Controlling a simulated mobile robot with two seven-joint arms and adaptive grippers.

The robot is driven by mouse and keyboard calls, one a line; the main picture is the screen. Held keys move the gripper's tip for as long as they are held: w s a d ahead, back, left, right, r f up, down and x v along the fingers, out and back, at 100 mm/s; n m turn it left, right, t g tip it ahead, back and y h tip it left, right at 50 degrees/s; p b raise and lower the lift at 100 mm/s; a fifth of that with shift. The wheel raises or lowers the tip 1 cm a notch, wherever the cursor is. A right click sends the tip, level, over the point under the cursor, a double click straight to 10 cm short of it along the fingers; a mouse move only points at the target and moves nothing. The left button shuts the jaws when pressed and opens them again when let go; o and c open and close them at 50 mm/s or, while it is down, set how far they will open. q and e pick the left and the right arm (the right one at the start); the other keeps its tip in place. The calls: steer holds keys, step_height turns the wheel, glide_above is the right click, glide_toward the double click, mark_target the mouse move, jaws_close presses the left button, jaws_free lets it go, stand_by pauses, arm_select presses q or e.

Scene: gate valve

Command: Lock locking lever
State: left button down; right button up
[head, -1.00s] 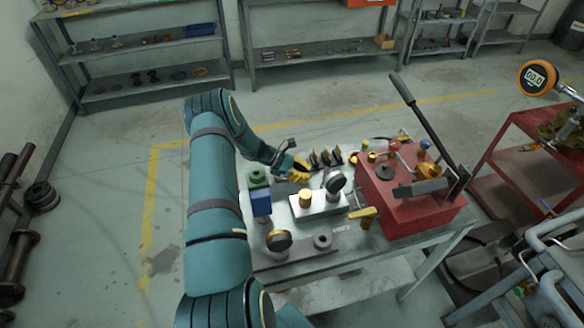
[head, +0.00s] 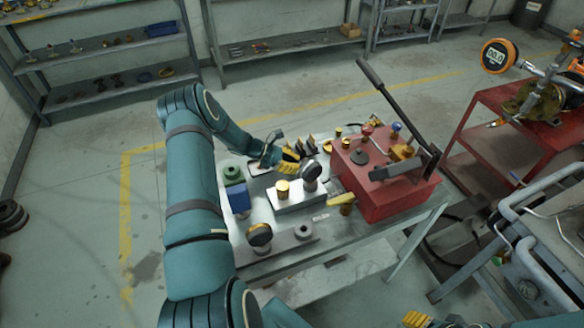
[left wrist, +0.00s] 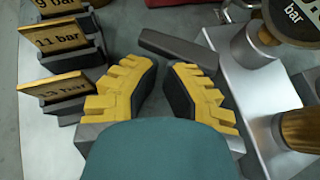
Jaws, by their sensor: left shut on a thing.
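A silver block (head: 298,202) with a brass cylinder and a round black gauge (head: 311,172) stands on the grey worktable. A dark grey bar, which looks like the locking lever (left wrist: 178,46), shows at the fingertips in the left wrist view. My left gripper (head: 290,161) is behind the silver block, left of the gauge. Yellow pads of my right gripper (head: 416,319) show at the bottom edge, mostly cut off.
Labelled plates (left wrist: 62,40) stand in dark holders close left of my left gripper. A red pump box (head: 375,185) with a long black handle stands to the right. A green and blue block (head: 238,197) stands to the left. A red cart (head: 480,130) is farther right.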

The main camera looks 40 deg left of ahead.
arm_select(q)
steer(key=shift+w+d, duration=0.15)
steer(key=shift+w, duration=0.05)
steer(key=shift+s, duration=0.15)
steer(key=shift+s+p, duration=0.3)
steer(key=shift+s, duration=0.35)
steer(key=v, duration=1.2)
steer(key=shift+r, duration=0.1)
stand_by(0.4)
